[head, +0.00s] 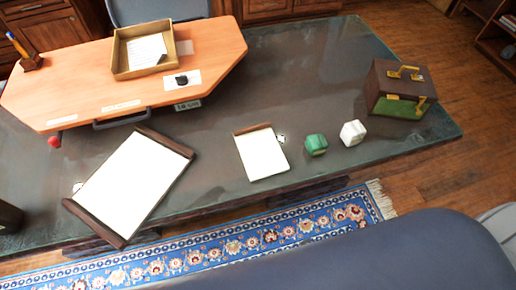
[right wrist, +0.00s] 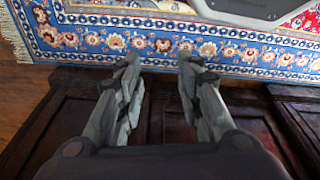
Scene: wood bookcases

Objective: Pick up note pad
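The note pad (head: 262,153), a small white pad with a brown strip along its top edge, lies flat on the dark glass-topped desk (head: 225,130) near the middle. A larger white pad (head: 133,182) with brown bars at two ends lies to its left. My right gripper (right wrist: 160,65) is open and empty in the right wrist view, its fingers apart over dark wood panelling and a blue patterned rug. The note pad is not in that view. My left gripper is not in view.
A green block (head: 316,145), a white block (head: 353,133) and a brown box with gold handles (head: 402,88) stand right of the pad. A raised wooden board (head: 75,85) bears a tray (head: 118,55). A dark rounded shape (head: 370,255) fills the lower right.

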